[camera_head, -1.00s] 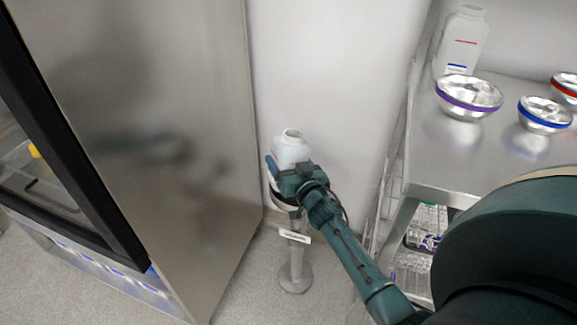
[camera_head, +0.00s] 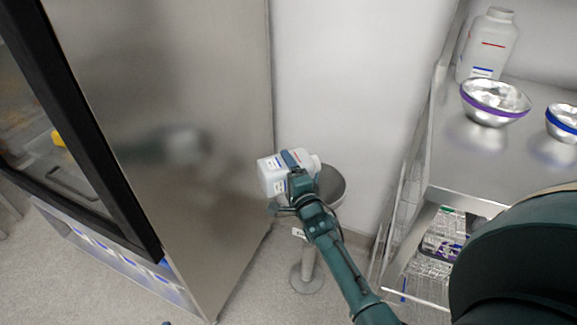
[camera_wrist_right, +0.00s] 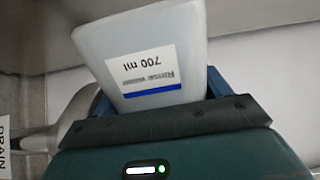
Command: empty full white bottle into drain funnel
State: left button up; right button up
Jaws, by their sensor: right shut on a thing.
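My right gripper (camera_head: 300,178) is shut on a white bottle (camera_head: 273,175) and holds it over the drain funnel (camera_head: 331,184). The bottle is tipped onto its side, its open mouth to the right, above the funnel's bowl. Whether liquid is flowing out cannot be seen. In the right wrist view the bottle (camera_wrist_right: 185,50) sits between the fingers, with a "700 ml" label upside down. Part of the funnel rim (camera_wrist_right: 75,120) shows at its left, beside a "DRAIN" sign. My left gripper is not in view.
A steel cabinet (camera_head: 190,90) stands close on the left. On the right, a steel table (camera_head: 470,165) holds another white bottle (camera_head: 488,45), a purple-banded bowl (camera_head: 494,103) and a blue-banded bowl (camera_head: 563,122). Racks of glassware (camera_head: 440,245) lie below.

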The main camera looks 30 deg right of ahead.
jog(key=shift+d+r+m+p, duration=0.2)
jog(key=shift+r+m+p, duration=0.35)
jog(key=shift+m+p, duration=0.2)
jog(key=shift+d+r+m+p, duration=0.3)
jog(key=shift+r+m+p, duration=0.25)
jog(key=shift+m+p, duration=0.15)
jog(key=shift+d+r+m, duration=0.1)
jog(key=shift+m, duration=0.25)
jog(key=shift+d+r+m+p, duration=0.1)
jog(key=shift+r+m+p, duration=0.05)
jog(key=shift+m+p, duration=0.25)
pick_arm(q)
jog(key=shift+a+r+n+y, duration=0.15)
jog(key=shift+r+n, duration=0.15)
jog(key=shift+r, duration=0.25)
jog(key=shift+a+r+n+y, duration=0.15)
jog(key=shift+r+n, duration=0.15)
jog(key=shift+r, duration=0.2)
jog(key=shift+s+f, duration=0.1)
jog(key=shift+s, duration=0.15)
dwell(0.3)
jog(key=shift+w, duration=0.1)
pick_arm(e)
jog(key=shift+s, duration=0.1)
